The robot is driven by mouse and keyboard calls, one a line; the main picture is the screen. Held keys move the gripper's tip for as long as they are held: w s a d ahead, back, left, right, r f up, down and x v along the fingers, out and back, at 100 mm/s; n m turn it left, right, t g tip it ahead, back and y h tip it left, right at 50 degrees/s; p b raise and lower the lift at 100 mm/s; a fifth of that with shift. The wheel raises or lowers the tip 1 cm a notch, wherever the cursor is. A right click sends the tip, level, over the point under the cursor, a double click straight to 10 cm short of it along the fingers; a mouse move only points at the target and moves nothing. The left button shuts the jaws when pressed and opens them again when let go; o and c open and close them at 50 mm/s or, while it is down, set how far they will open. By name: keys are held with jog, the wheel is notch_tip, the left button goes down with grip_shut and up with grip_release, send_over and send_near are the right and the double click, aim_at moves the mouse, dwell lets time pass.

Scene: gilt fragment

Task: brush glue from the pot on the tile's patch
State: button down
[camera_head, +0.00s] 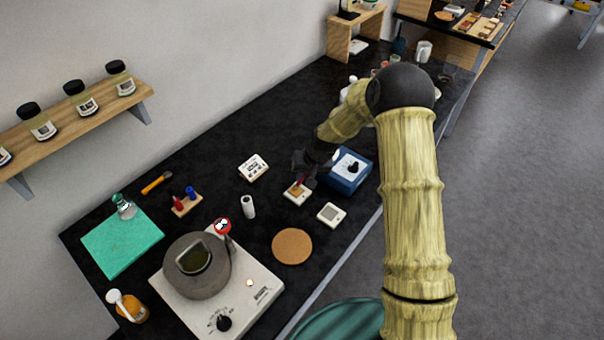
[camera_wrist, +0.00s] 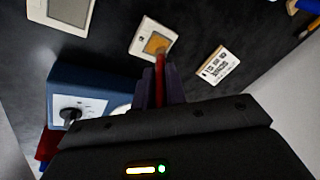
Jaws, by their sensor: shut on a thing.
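The tile (camera_head: 293,198) is a small white square on the black bench. Its orange-gold patch (camera_wrist: 155,43) shows clearly in the wrist view. My gripper (camera_head: 306,168) is shut on a thin red-handled brush (camera_wrist: 160,68), between dark purple fingers in the wrist view. The brush points down at the tile, and its tip overlaps the patch's lower edge there. I cannot tell whether the tip touches, or whether it carries glue. A round grey pot (camera_head: 183,280), probably the glue pot, stands on a white heater at the lower left with dark liquid inside.
A blue box with a dial (camera_head: 345,183) stands close right of my gripper. A small white display device (camera_head: 331,215) and a white card (camera_head: 253,167) lie near the tile. A cork disc (camera_head: 292,246), a small red-and-blue rack (camera_head: 186,206) and a green mat (camera_head: 122,243) lie leftward.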

jog(key=shift+s+d, duration=0.6)
jog(key=shift+d, duration=0.15)
jog(key=shift+r+p, duration=1.7)
jog(key=shift+r, duration=1.3)
notch_tip(320, 180, up, 3)
jog(key=shift+p, duration=0.8)
